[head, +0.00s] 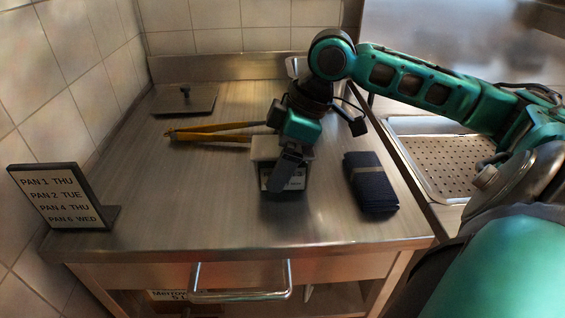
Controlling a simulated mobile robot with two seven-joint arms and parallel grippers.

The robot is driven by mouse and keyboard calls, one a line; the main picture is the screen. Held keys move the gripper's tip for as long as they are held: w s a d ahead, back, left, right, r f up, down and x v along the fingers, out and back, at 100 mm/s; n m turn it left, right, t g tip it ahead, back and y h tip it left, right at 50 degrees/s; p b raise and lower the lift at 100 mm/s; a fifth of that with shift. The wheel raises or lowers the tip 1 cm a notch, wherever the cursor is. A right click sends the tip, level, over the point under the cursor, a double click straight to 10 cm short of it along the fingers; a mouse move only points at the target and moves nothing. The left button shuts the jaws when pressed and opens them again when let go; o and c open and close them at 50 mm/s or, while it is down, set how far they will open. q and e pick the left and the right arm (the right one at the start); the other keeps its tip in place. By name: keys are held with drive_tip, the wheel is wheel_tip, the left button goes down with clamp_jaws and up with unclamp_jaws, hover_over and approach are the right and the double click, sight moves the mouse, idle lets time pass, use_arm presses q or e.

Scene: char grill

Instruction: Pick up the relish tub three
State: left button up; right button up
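My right gripper (284,178) points down over the middle of the steel table. Its grey fingers overlap a small box-like thing (265,150) with a pale top and a dark front bearing a light panel. The gripper hides part of it, and I cannot tell whether the two touch. I cannot make out whether the fingers are open or shut. No relish tub can be clearly identified. A pale container-like thing (293,66) at the back is mostly hidden by my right arm. My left gripper is out of view.
A flat metal press (185,99) is at the back left. A sign with pan days (58,197) stands front left. A perforated tray (440,165) lies beyond the right edge.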

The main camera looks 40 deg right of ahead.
drive_tip(key=c, duration=1.1)
